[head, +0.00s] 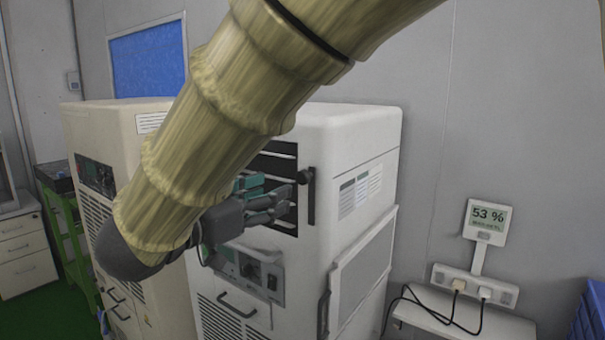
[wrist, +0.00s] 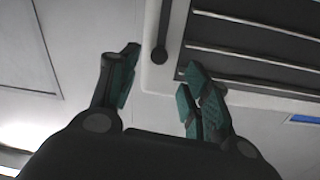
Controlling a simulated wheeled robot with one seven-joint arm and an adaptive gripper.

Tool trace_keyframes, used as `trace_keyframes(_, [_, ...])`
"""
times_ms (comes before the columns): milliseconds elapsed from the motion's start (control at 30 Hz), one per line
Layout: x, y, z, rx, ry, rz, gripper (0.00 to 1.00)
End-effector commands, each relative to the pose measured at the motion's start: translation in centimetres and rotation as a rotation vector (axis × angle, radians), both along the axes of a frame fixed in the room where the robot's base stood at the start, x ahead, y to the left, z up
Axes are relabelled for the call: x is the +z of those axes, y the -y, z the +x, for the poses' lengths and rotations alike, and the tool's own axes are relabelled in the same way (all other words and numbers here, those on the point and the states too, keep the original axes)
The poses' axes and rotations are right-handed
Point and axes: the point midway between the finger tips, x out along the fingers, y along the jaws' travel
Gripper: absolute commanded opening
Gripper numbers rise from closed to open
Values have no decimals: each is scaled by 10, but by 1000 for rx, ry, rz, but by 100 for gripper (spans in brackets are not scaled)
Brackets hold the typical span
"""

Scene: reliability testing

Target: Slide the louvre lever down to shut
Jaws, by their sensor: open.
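The louvre lever is a dark round knob (head: 306,176) near the top of a dark upright slot strip (head: 311,212), on the front of the white cabinet. The louvre (head: 276,150) beside it has light slats with dark gaps. My gripper (head: 286,197) is open in front of the louvre, just left of and slightly below the knob in the head view. In the wrist view, the knob (wrist: 158,56) appears between the two teal-padded fingertips of my gripper (wrist: 161,65), and the slot runs upward from it. I cannot tell whether a finger touches the knob. My arm hides part of the louvre.
A second beige cabinet (head: 88,143) stands to the left. Below the louvre is a control panel (head: 258,275) with a dial. A wall display (head: 487,220) reads 53 %, above a socket strip (head: 476,286). A green cart (head: 68,225) stands far left.

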Motion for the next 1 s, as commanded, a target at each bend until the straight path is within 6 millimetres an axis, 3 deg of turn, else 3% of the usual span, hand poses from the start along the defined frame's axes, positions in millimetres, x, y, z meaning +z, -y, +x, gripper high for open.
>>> trace_keyframes(167, [7, 0, 1, -6, 2, 1, 48])
trace_keyframes(700, [7, 51, 63, -5, 1, 1, 48])
trace_keyframes(1000, [6, 65, 79, -6, 2, 1, 48])
